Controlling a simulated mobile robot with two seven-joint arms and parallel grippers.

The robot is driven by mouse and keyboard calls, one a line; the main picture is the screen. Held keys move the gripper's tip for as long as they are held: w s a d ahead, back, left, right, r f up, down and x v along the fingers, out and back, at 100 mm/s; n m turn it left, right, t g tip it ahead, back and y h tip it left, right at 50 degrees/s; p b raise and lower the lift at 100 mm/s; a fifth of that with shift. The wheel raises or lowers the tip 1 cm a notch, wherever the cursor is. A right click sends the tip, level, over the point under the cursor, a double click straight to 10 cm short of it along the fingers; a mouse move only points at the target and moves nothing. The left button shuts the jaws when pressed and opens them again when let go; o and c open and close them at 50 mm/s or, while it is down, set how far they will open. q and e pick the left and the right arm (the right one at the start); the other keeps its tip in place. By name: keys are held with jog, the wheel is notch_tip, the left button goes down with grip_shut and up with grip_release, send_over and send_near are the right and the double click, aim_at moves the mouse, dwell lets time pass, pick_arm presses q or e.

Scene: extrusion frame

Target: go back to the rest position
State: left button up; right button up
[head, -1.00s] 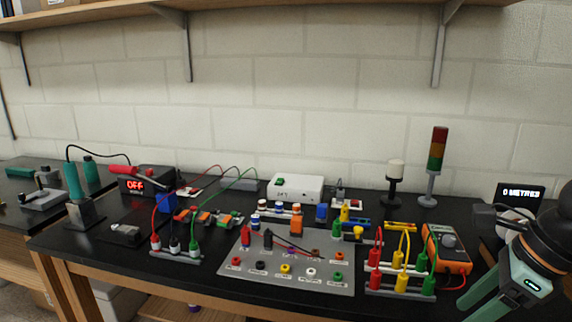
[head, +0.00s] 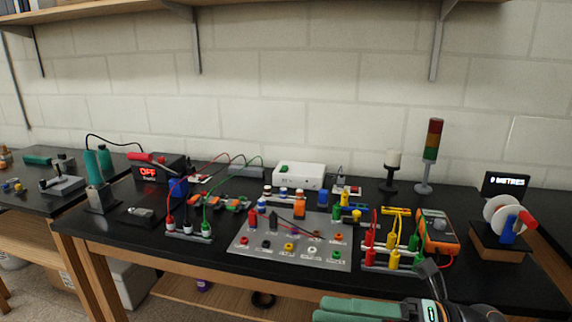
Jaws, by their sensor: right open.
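My right gripper (head: 326,309) shows at the bottom edge of the head view, right of the middle. Its green fingers point left and are empty, and the arm behind it runs off the lower right. It is in front of the black workbench (head: 470,280), below the grey socket panel (head: 290,258) in the picture and apart from it. The lower part of the gripper is cut off by the picture edge. My left gripper is not in view.
Red, yellow and green plugs with leads (head: 393,258) and an orange multimeter (head: 437,231) stand near the bench's front right. A reel on a wooden base (head: 497,252) stands at the far right. A power supply (head: 160,168) is at the left.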

jog(key=w+d+f+m+t+h+p, duration=0.1)
jog(key=w+d+f+m+t+h, duration=0.25)
jog(key=f+m+t+h, duration=0.75)
jog(key=w+d+f+m+t+h+p, duration=0.15)
jog(key=d+f+m+t, duration=0.35)
jog(key=m, duration=1.3)
jog(key=s+f+m+g+h, duration=0.2)
jog(key=s+f+m+g, duration=0.2)
jog(key=s+f, duration=0.4)
jog(key=s+d+f+m+g+h, duration=0.1)
jog(key=s+f+m+g, duration=0.3)
jog(key=f, duration=0.9)
jog(key=s+h, duration=0.1)
jog(key=s, duration=0.2)
jog(key=shift+s+d+m+g+h, duration=0.15)
jog(key=shift+s+m+g+h, duration=0.15)
jog(key=shift+s+g+h, duration=0.1)
jog(key=shift+w+d, duration=0.1)
